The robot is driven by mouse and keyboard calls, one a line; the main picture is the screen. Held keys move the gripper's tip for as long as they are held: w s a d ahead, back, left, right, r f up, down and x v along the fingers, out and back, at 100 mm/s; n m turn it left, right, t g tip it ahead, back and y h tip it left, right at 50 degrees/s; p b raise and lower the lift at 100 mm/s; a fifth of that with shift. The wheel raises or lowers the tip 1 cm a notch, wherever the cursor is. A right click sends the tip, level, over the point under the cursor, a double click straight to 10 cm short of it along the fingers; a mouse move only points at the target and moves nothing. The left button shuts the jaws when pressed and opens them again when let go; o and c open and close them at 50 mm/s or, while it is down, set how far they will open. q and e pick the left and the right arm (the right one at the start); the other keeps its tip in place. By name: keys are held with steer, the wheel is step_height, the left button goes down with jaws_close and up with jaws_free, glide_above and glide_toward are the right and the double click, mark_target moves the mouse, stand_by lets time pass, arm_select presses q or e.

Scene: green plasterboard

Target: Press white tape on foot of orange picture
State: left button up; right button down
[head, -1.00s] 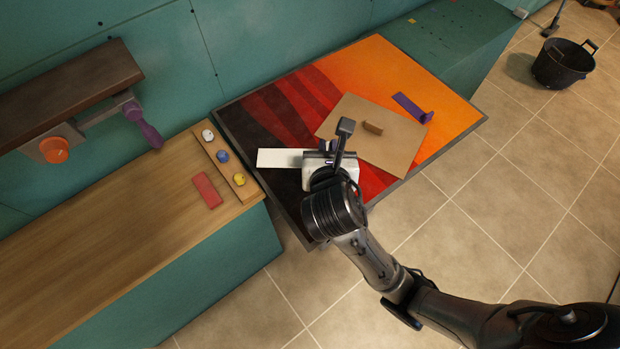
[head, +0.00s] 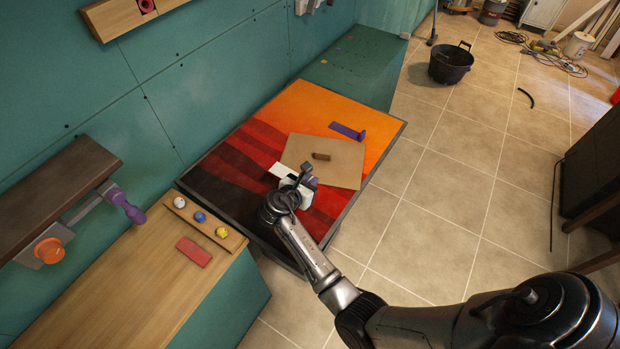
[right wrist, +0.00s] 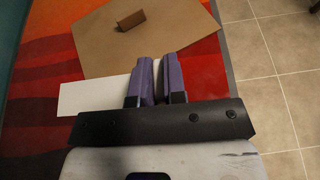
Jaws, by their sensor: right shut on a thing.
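The orange picture (head: 290,108) lies flat in its dark frame, orange at the far end and dark red to black at the near left end. In the right wrist view, the strip (right wrist: 90,96) passes under the purple fingers (right wrist: 157,75), beside the brown board. The fingers hide part of it, and I cannot tell whether it touches the picture. My left gripper is not in view.
A brown board (head: 343,170) with a small block handle and a purple tool (head: 345,131) lie on the picture. A wooden bench (head: 110,290) at left holds a red block (head: 194,251) and several coloured knobs. A black bucket (head: 450,66) stands on open tiled floor.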

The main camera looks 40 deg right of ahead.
steer(key=shift+f, duration=0.2)
steer(key=shift+d, duration=0.1)
steer(key=shift+r+p, duration=0.2)
steer(key=shift+p, duration=0.55)
step_height(320, 180, down, 6)
steer(key=b, duration=0.3)
steer(key=shift+f+b, duration=0.3)
steer(key=shift+f, duration=0.95)
steer(key=shift+f, duration=0.2)
